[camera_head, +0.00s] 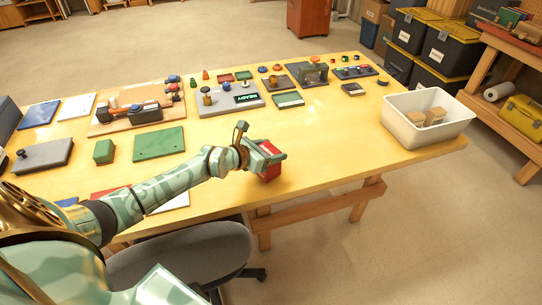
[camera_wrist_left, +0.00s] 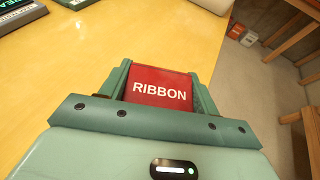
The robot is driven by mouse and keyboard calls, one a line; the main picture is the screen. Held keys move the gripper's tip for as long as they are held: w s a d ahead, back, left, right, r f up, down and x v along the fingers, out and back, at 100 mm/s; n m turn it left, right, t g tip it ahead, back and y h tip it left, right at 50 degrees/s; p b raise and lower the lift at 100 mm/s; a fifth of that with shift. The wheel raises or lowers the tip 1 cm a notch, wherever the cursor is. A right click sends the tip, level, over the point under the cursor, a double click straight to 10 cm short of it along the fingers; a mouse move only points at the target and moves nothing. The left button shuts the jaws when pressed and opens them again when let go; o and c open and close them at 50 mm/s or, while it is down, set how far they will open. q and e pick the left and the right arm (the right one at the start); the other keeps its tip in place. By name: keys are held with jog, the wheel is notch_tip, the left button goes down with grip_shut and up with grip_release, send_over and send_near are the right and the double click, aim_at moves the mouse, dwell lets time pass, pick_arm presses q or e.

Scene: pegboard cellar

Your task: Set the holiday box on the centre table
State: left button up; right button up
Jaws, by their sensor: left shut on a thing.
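My left gripper (camera_head: 268,155) is shut on a red box (camera_head: 270,172) near the front edge of the long yellow table (camera_head: 330,130). In the left wrist view the red box (camera_wrist_left: 160,88), labelled RIBBON in white, sits between the two green fingers of the left gripper (camera_wrist_left: 160,80). I cannot tell whether the box touches the tabletop or hangs just above it. No label reading holiday is legible. My right gripper is not in view.
A white bin (camera_head: 430,138) with small brown boxes stands at the table's right end. A green plate (camera_head: 159,143) and a green block (camera_head: 104,151) lie left of my arm. Several small parts line the back. Table between box and bin is clear. A grey chair (camera_head: 185,255) stands in front.

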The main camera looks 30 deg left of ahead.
pick_arm(q)
jog(key=shift+f, duration=0.65)
jog(key=shift+r, duration=0.2)
jog(key=o, duration=1.1)
jog(key=shift+f, duration=0.1)
jog(key=shift+c, duration=0.2)
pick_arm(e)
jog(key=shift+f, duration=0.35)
pick_arm(q)
jog(key=shift+s+a+r, duration=0.1)
jog(key=shift+s+r, duration=0.1)
jog(key=shift+r, duration=0.05)
jog(key=p+v, duration=0.4)
jog(key=v, duration=0.7)
jog(key=shift+s, duration=0.3)
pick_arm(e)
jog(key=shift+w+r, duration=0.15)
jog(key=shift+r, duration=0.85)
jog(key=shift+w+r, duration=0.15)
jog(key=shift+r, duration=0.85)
